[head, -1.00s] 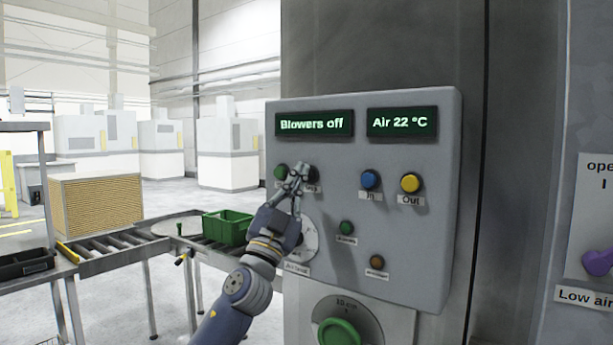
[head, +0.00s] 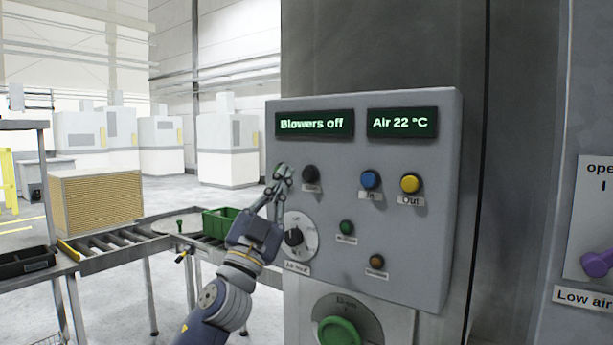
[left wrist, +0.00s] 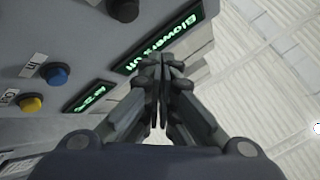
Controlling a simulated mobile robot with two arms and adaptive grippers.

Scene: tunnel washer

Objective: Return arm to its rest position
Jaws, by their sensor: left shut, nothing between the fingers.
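My left gripper (head: 279,177) is in front of the left edge of the grey control panel (head: 320,240). Its fingers are shut with nothing between them, and it hides the button behind it at the panel's left. In the left wrist view the shut fingers (left wrist: 158,75) point up past the panel, with the "Blowers off" display (left wrist: 165,38) close by. My left arm rises from the bottom of the head view. I cannot tell from these views whether the fingertips touch the panel. My right gripper is not in view.
The panel carries a black button (head: 310,173), a blue button (head: 371,179), a yellow button (head: 410,183) and a dial (head: 294,238). A large green knob (head: 339,333) is below. A roller conveyor (head: 112,243) with a green crate (head: 219,224) stands left of the arm.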

